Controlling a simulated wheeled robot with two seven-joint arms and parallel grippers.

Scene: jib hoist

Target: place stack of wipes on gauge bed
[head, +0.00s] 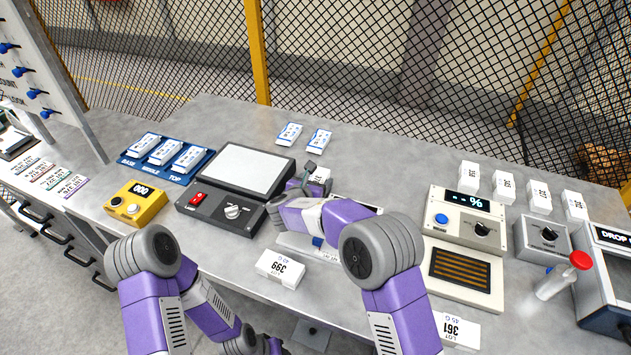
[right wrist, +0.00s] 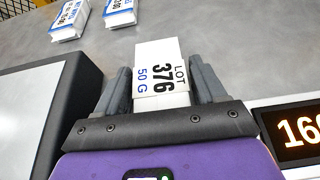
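The stack of wipes (right wrist: 158,68) is a white block marked LOT 376, 50 G. It sits between the fingers of my right gripper (right wrist: 161,75), with a thin gap seen at the right finger. In the head view my right gripper (head: 308,180) is over the table's middle, and the stack (head: 321,175) is partly hidden by it. A white gauge with a % display (head: 468,201) stands to the right; its dark, orange-striped bed (head: 460,268) looks empty. My left arm hangs at the front edge; its gripper (head: 272,345) shows too little to read.
White blocks 399 (head: 280,268) and 361 (head: 455,331) lie near the front edge. Several blocks (head: 503,187) stand behind the gauge. A grey console (head: 240,180) is left of my right gripper. An orange-digit display (right wrist: 298,132) is close right.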

